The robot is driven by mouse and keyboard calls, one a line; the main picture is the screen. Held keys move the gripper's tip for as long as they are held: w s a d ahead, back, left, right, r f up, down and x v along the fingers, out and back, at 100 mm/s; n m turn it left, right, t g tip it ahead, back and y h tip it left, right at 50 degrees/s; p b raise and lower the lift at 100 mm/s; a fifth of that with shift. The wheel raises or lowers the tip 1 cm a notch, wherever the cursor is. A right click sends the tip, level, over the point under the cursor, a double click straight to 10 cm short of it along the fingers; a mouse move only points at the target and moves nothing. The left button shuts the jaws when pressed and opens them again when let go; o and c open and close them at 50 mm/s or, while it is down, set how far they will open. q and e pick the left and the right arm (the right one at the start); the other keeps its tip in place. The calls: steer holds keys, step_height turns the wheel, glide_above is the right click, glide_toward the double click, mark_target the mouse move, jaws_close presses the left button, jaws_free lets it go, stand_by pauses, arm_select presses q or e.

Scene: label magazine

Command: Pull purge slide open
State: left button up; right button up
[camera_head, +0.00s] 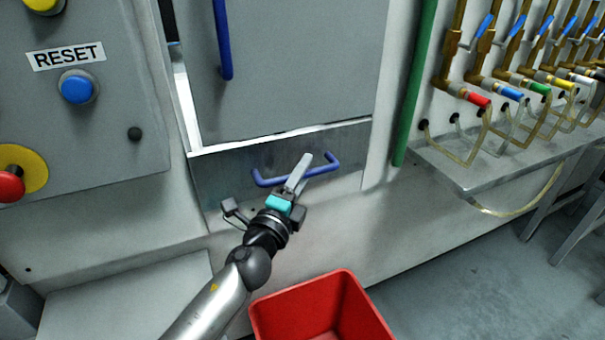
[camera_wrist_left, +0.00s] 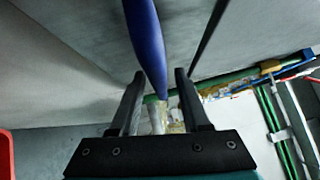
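The purge slide (camera_head: 225,178) is a grey metal panel low on the machine, below a larger grey door. A blue bar handle (camera_head: 321,169) is fixed to its front. My left gripper (camera_head: 303,165) is at the handle, its fingers crossing the middle of the bar and hiding part of it. In the left wrist view the blue handle (camera_wrist_left: 147,40) runs down between the two separated fingertips (camera_wrist_left: 160,75), with a gap visible on either side. The gripper looks open around the bar, not clamped. My right gripper is in neither view.
A red bin (camera_head: 300,310) stands on the floor below the slide. A control panel with a blue reset button (camera_head: 77,87) and a red button (camera_head: 9,186) is at left. A green pipe (camera_head: 414,85) and several coloured hose fittings (camera_head: 478,99) are at right.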

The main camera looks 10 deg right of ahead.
arm_select(q)
jaws_close()
stand_by(1.2)
